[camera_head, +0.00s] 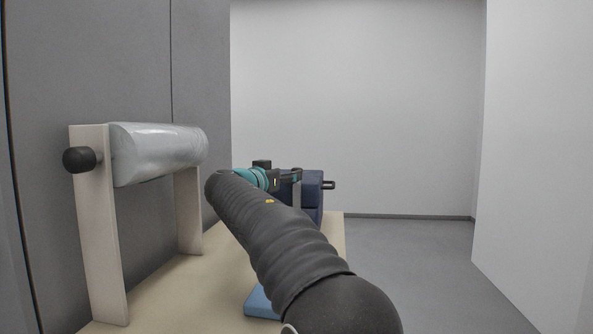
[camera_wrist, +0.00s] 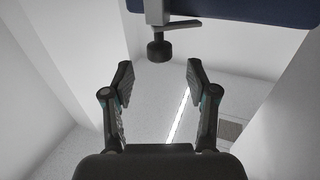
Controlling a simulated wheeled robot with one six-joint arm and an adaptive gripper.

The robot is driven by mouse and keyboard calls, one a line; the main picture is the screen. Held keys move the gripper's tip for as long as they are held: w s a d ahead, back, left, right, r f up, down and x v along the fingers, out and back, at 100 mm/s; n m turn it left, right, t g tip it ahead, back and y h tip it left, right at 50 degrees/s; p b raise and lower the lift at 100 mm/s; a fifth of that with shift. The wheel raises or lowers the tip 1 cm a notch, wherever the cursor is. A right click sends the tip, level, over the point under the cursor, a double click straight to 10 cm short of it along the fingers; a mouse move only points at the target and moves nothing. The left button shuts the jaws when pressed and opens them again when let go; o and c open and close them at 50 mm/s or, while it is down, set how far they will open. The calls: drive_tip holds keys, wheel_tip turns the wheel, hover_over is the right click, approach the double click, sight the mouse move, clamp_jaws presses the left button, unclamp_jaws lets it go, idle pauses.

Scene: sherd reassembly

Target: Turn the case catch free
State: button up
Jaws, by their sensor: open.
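The dark blue case (camera_head: 313,188) stands at the far end of the bench, partly hidden behind my arm and gripper. Its edge (camera_wrist: 255,10) crosses the top of the wrist view. The catch, a grey metal bracket and stem with a black knob (camera_wrist: 159,50), projects from that edge. My gripper (camera_wrist: 159,75) is open and empty. In the wrist view the knob lies just beyond the fingertips, in line with the gap between them. No contact shows.
A roll of clear wrap (camera_head: 160,150) sits on a pale stand (camera_head: 97,220) at the left of the cream bench (camera_head: 185,290). A light blue block (camera_head: 258,303) lies beside my arm. Grey floor (camera_head: 415,260) is clear to the right, with white walls beyond.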

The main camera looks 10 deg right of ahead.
drive_tip(key=shift+p+x, duration=0.6)
drive_tip(key=shift+x, duration=2.4)
clamp_jaws()
